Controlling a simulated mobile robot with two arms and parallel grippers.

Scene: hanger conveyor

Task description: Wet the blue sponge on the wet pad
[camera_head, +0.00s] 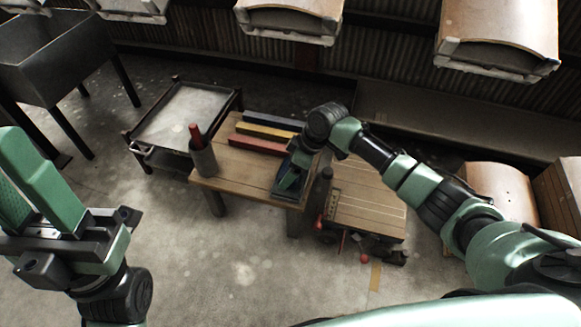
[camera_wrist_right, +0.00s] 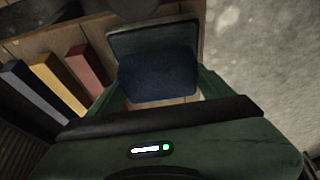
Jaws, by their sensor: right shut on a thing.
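The blue sponge (camera_wrist_right: 158,82) is a dark blue block between the fingers of my right gripper in the right wrist view. My right gripper (camera_head: 289,180) points down at the near right corner of the wooden table and is shut on the sponge. A dark, shallow tray that looks like the wet pad (camera_head: 288,198) lies under it; its grey-green surface (camera_wrist_right: 152,38) shows just beyond the sponge. I cannot tell whether the sponge touches it.
On the wooden table (camera_head: 225,170), blue, yellow and red bars (camera_head: 259,146) lie behind the tray, and a grey cup (camera_head: 203,160) with red items stands at the left. A metal cart (camera_head: 185,115) is behind left. A slatted wooden cart (camera_head: 365,200) stands close on the right.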

